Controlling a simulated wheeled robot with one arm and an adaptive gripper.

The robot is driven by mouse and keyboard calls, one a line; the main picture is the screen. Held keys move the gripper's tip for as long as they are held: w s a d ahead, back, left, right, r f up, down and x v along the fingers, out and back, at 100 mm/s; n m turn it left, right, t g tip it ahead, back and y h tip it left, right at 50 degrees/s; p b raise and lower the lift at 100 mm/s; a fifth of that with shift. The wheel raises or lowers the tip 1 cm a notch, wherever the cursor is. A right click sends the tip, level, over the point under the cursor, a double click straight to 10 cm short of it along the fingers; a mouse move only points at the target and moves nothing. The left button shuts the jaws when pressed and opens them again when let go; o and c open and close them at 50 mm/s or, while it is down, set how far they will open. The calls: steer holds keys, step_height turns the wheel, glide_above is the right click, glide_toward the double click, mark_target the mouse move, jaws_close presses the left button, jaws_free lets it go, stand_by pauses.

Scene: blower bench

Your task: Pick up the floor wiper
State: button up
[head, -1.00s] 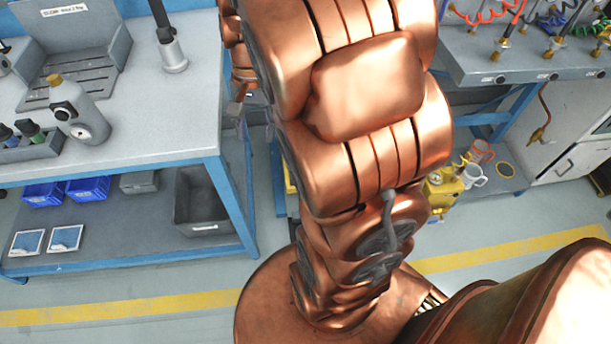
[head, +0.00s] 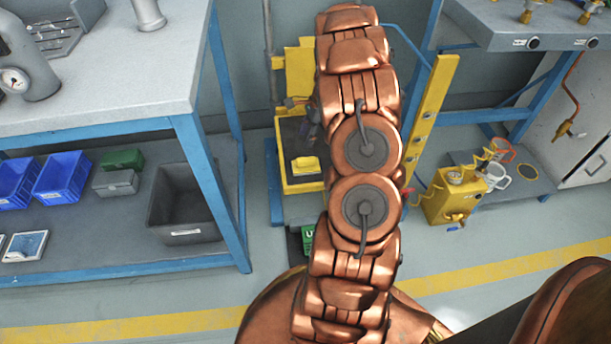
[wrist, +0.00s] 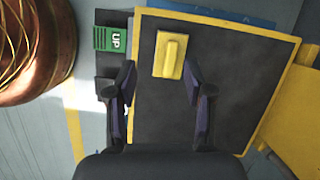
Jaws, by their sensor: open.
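A yellow block with a raised bar-like handle, which looks like the floor wiper (wrist: 171,55), lies on a dark platform with a yellow rim (wrist: 222,75). In the head view the wiper (head: 306,165) shows just left of my arm, on the same platform (head: 302,187). My gripper (wrist: 159,72) is open and empty, its dark fingers apart over the platform. In the wrist view the wiper lies just beyond the fingertips, between their lines, nearer the right finger. In the head view my gripper is mostly hidden behind my arm.
A green UP pedal (wrist: 110,39) sits beside the platform. A yellow post (head: 432,115) stands to its right, with a yellow canister (head: 450,200) beyond. A blue-framed bench (head: 100,115) with bins stands left. Another bench (head: 535,42) stands at the right.

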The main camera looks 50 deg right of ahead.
steer(key=m+b, duration=0.2)
glide_above(307, 158)
steer(key=s+d, duration=0.2)
steer(key=shift+t, duration=0.3)
step_height(307, 158, down, 7)
steer(key=shift+w+f, duration=0.15)
steer(key=shift+f, duration=0.05)
steer(key=shift+b+x, duration=2)
steer(key=shift+x, duration=1.8)
steer(key=shift+w+a, duration=0.1)
steer(key=shift+r, duration=0.1)
jaws_close()
